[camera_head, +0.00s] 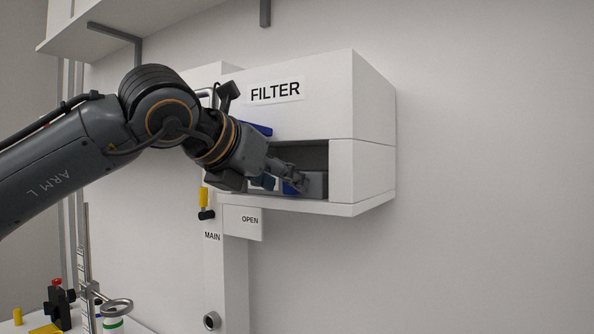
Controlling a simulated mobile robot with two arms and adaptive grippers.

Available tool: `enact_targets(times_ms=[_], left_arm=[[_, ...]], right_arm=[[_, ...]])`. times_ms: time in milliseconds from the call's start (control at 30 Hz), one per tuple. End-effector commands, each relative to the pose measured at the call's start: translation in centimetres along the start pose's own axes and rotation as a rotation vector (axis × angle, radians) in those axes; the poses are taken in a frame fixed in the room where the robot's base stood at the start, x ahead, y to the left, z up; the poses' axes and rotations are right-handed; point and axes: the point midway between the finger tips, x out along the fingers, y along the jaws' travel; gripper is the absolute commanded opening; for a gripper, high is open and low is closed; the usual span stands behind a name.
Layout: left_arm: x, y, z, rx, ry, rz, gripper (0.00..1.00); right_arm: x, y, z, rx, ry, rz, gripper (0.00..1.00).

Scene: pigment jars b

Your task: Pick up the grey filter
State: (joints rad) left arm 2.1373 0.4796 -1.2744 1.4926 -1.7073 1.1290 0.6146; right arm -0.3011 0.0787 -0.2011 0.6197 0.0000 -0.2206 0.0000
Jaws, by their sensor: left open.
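A white wall box labelled FILTER (359,93) has an open slot low in its front. A grey block (317,184), which looks like the grey filter, sits inside the slot towards its right end. A blue part (291,188) shows at its left side. My left gripper (297,182) reaches into the slot from the left and is open. Its fingertips are at or just in front of the block's left part. I cannot tell whether they touch it. The gripper and wrist hide the slot's left part. My right gripper is not in view.
A blue piece (258,129) shows above my wrist. An OPEN sign (247,221) hangs below the box, with a yellow-handled part (204,198) beside it. A metal ring stand (116,307) is at lower left. The wall to the right is clear.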

Motion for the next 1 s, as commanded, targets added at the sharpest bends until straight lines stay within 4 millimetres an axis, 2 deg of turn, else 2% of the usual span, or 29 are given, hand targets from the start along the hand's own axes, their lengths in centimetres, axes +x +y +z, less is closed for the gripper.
enact_targets(times_ms=[33,133,367,600,633,1000], left_arm=[[0.59,0.02,0.19,-0.001,0.004,0.000,0.49],[1.31,0.02,0.06,0.000,0.002,0.000,0.49],[1.50,0.01,-0.12,-0.001,0.001,0.000,0.49],[1.47,0.02,-0.10,-0.001,0.001,0.000,0.02],[1.47,0.02,-0.10,-0.001,0.001,0.000,0.00],[1.44,-0.01,-0.02,-0.001,-0.002,-0.001,0.00]], right_arm=[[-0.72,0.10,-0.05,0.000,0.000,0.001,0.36],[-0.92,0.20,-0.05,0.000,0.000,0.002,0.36],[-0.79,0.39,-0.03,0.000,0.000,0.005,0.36],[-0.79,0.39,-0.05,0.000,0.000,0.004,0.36],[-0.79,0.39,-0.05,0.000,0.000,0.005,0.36],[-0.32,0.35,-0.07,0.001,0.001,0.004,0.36]])
